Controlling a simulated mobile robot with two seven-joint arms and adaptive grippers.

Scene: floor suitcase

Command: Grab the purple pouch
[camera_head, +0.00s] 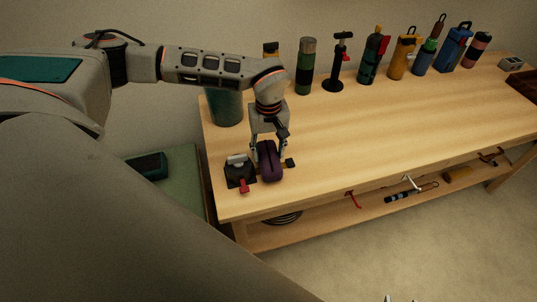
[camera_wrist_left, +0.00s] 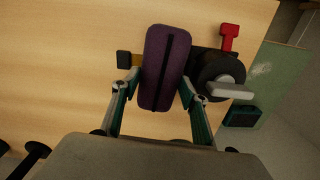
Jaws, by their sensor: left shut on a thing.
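The purple pouch (camera_head: 269,162) is at the left end of the wooden table, near its front edge. It is long and rounded, with a dark line down its middle. My left gripper (camera_head: 269,150) comes down over it from above and is shut on it. In the left wrist view the pouch (camera_wrist_left: 165,68) sits between the two fingers of my left gripper (camera_wrist_left: 158,90). Whether its underside touches the table is hard to tell.
A black device with a grey top and red tab (camera_head: 240,172) stands close left of the pouch. A dark green bottle (camera_head: 305,66) and several others line the table's back. The wooden tabletop (camera_head: 400,120) is clear in the middle. A green surface (camera_head: 178,175) lies left of the table.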

